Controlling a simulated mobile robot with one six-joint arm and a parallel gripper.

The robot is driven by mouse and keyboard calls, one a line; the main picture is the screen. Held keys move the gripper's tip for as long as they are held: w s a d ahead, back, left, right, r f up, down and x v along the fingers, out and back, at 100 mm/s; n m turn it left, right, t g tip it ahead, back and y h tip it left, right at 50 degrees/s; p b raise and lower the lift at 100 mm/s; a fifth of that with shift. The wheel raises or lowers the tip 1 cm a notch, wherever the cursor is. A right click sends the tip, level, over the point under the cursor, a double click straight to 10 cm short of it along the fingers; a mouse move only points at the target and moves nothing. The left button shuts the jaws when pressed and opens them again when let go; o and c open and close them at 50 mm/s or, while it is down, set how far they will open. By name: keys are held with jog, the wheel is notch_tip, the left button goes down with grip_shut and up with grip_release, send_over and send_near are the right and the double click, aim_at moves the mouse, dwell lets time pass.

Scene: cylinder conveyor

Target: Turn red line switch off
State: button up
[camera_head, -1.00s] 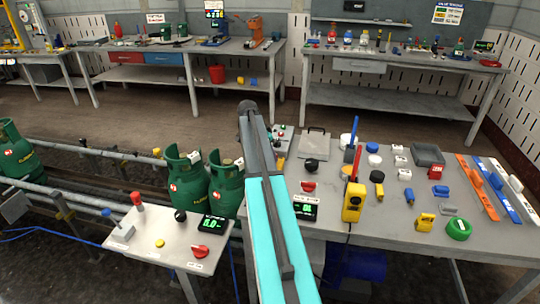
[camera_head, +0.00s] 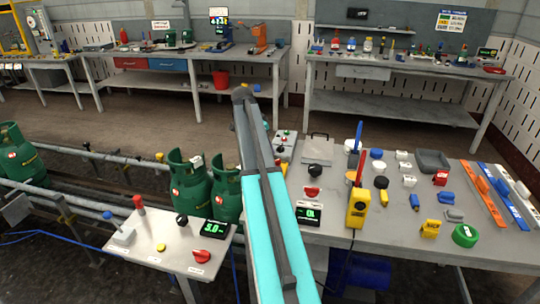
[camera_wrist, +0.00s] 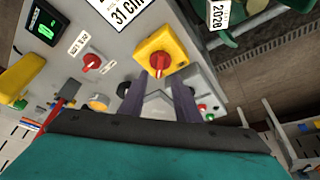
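A red knob (camera_head: 312,191) also shows on the right table in the head view. I cannot read which is the line switch. My gripper (camera_wrist: 160,90) has its two purple fingers apart, with nothing clearly held between them. The fingers are close to the yellow-based switch; contact cannot be told. In the head view my arm hides the gripper.
Green gas cylinders (camera_head: 188,185) stand on the conveyor left of my arm. A small control table (camera_head: 150,243) with another red knob (camera_head: 201,256) is at front left. The right table (camera_head: 400,235) is crowded with tools and containers. Open floor lies behind.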

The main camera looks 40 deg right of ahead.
jog(key=v, duration=0.6)
jog(key=shift+b, duration=0.4)
jog(key=shift+r, duration=0.1)
